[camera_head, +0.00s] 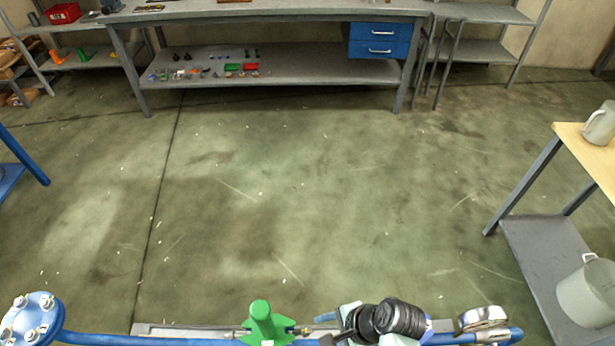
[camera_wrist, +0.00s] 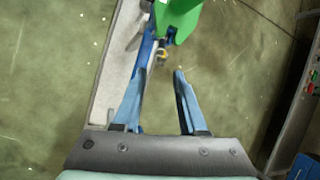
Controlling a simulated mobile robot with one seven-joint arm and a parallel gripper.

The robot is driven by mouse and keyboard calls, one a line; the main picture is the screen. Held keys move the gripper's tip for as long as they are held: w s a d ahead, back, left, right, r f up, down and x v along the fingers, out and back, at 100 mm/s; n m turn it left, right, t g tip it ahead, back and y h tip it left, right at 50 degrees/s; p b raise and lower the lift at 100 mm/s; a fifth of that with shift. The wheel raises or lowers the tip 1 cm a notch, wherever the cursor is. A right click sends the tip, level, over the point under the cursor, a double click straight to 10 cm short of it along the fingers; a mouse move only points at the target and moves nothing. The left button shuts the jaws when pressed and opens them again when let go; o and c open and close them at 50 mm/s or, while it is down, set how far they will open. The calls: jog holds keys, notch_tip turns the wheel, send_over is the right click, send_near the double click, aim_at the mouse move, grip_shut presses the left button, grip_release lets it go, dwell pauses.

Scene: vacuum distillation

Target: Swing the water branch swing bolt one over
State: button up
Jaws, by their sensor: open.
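A green fitting (camera_head: 265,324) stands on a blue pipe (camera_head: 150,340) at the bottom of the head view. It also shows at the top of the wrist view (camera_wrist: 180,14). A small metal and yellowish part (camera_wrist: 161,52) sits just below it in the wrist view; I cannot tell whether this is the swing bolt. My gripper (camera_wrist: 161,71) is open, its two blue fingers apart with nothing visible between them. The fingertips point toward the green fitting and appear short of the small part. In the head view my wrist hides part of the pipe right of the fitting.
A blue flange with several bolts (camera_head: 32,318) is at the lower left. A round metal piece (camera_head: 484,318) sits on the pipe at right. A grey workbench (camera_head: 290,10) stands at the back, and a wood-topped table (camera_head: 580,147) at right. The floor between is clear.

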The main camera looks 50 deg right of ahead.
aim_at(311, 331)
jog(key=x, duration=0.7)
jog(key=shift+w+f+b, duration=0.15)
jog(key=shift+f+b, duration=0.15)
jog(key=shift+b, duration=0.1)
grip_shut()
